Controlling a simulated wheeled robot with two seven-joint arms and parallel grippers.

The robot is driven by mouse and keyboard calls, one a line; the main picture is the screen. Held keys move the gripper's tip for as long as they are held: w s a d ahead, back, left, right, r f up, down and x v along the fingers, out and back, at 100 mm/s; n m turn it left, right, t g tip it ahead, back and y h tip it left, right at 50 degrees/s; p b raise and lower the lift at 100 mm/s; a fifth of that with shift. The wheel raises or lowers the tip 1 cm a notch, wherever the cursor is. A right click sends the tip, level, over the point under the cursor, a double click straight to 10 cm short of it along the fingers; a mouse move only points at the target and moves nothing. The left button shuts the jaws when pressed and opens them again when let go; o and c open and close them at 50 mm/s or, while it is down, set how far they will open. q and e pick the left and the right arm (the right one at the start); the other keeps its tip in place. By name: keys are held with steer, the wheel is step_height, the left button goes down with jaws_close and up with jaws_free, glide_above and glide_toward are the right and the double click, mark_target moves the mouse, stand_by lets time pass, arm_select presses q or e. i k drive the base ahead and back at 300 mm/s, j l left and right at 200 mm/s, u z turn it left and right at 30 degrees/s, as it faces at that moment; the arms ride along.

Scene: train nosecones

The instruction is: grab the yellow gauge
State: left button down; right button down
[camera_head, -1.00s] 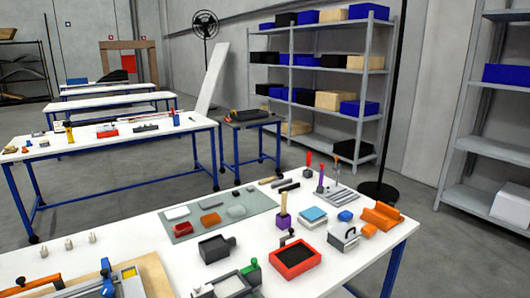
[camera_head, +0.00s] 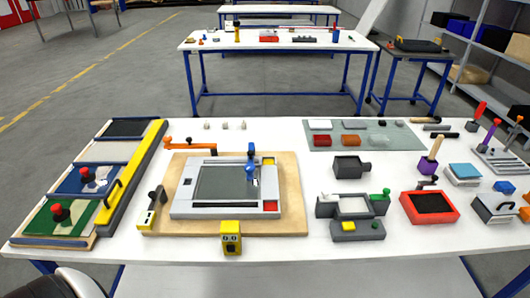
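A small yellow block-shaped device (camera_head: 231,238) with two round dials on its upper part and a dark lower part stands at the front edge of the white table, just in front of the wooden board. It looks like the yellow gauge. Neither of my grippers shows in the head view. A pale rounded part with black at the lower left edge may be part of my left arm.
The wooden board (camera_head: 290,215) carries a grey frame (camera_head: 180,205). A long yellow bar (camera_head: 133,178) lies left of it. Grey fixtures (camera_head: 357,231) and a red tray (camera_head: 429,207) stand to the right. Bare white table lies along the front edge.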

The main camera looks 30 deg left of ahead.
mark_target(230, 232)
steer(key=u, duration=1.35)
